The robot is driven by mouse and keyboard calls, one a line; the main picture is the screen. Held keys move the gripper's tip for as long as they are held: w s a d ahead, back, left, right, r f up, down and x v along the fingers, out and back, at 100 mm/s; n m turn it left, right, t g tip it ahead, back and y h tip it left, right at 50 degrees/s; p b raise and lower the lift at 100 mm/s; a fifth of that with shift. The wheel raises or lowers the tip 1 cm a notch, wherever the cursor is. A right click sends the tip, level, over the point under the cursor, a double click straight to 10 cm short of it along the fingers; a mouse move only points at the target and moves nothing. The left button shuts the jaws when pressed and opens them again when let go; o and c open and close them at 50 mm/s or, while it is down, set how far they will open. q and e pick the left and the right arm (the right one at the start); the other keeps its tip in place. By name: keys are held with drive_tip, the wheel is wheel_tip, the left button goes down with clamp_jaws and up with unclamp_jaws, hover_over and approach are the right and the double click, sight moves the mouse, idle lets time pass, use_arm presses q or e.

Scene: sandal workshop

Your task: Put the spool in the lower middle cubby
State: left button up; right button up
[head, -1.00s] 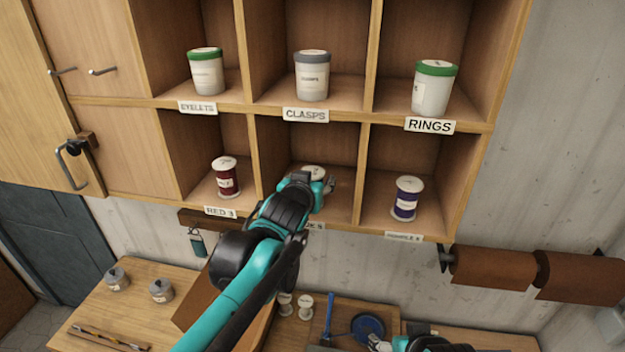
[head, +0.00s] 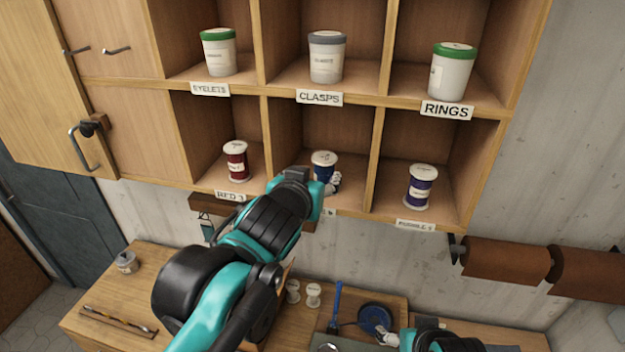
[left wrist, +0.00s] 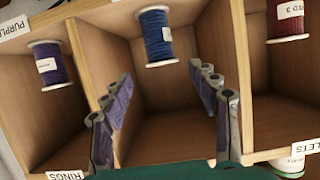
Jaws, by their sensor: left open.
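A blue spool (head: 324,166) with white ends stands upright in the lower middle cubby (head: 350,140), near its front. My left gripper (head: 331,184) is at the front of that cubby, partly covering the spool's lower part. In the left wrist view, which is turned about upside down, the left gripper (left wrist: 163,108) is open with nothing between its fingers. The blue spool (left wrist: 156,38) is apart from both fingertips there. My right gripper (head: 386,339) is low in the head view, by the bench; its fingers are too small to judge.
A red spool (head: 236,162) stands in the lower left cubby and a purple spool (head: 420,188) in the lower right one. Lidded jars, including the clasps jar (head: 326,58), stand in the cubbies above. Dividers flank the middle cubby. Brown rolls (head: 505,261) hang at right.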

use_arm(q)
drive_tip(key=s+a+f+g+y, duration=0.1)
drive_tip(key=s+a+f+g, duration=0.1)
drive_tip(key=s+a+f, duration=0.3)
drive_tip(key=s+a+f+n+g+y, duration=0.1)
drive_tip(key=s+a+f, duration=0.4)
drive_tip(key=f, duration=0.7)
drive_tip(key=s+a+f+n+g+y, duration=0.1)
drive_tip(key=s+a+f+g, duration=0.2)
drive_tip(key=s+a+f, duration=0.2)
wheel_tip(320, 180, down, 4)
drive_tip(key=shift+s+a+f+g, duration=0.2)
drive_tip(key=shift+s+a+g, duration=0.15)
drive_tip(key=shift+s, duration=0.85)
wheel_tip(320, 180, down, 36)
drive_tip(key=b, duration=3.6)
drive_tip(key=shift+f, duration=0.15)
